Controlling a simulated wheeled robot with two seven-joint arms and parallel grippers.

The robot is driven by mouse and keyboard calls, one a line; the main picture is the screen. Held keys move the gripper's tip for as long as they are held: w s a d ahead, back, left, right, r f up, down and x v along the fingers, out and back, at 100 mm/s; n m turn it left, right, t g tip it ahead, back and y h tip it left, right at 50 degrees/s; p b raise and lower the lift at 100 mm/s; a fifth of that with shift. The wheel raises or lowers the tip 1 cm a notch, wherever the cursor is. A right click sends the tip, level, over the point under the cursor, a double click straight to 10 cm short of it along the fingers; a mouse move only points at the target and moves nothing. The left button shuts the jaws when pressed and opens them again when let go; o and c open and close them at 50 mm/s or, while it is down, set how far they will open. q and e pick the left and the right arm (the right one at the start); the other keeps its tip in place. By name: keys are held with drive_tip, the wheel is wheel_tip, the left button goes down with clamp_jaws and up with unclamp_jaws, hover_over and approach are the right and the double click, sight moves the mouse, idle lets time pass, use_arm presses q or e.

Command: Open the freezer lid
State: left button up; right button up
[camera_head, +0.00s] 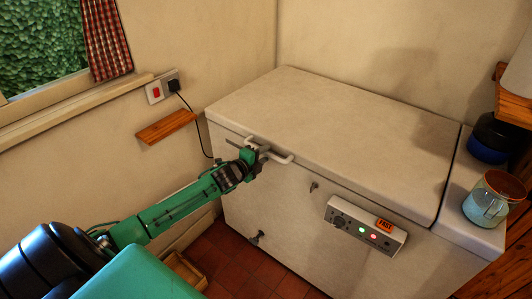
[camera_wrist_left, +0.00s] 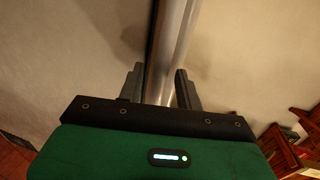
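The white chest freezer (camera_head: 270,205) stands in the corner. Its flat lid (camera_head: 335,120) lies closed on top. A pale bar handle (camera_head: 284,158) sits at the lid's front edge, left of the middle. My left gripper (camera_head: 255,160) is at the left part of this handle. In the left wrist view my left gripper (camera_wrist_left: 160,82) has one finger on each side of the metal handle bar (camera_wrist_left: 175,40), close against it, and looks shut on it. The exact contact is hard to see. My right gripper is in neither view.
A control panel (camera_head: 366,228) with lights is on the freezer's front. A mug (camera_head: 487,203) and a dark blue round container (camera_head: 492,137) stand on the ledge right of the lid. A small wooden shelf (camera_head: 166,127) and a socket (camera_head: 162,87) are on the left wall.

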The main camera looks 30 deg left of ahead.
use_arm(q)
drive_tip(key=shift+x, duration=0.9)
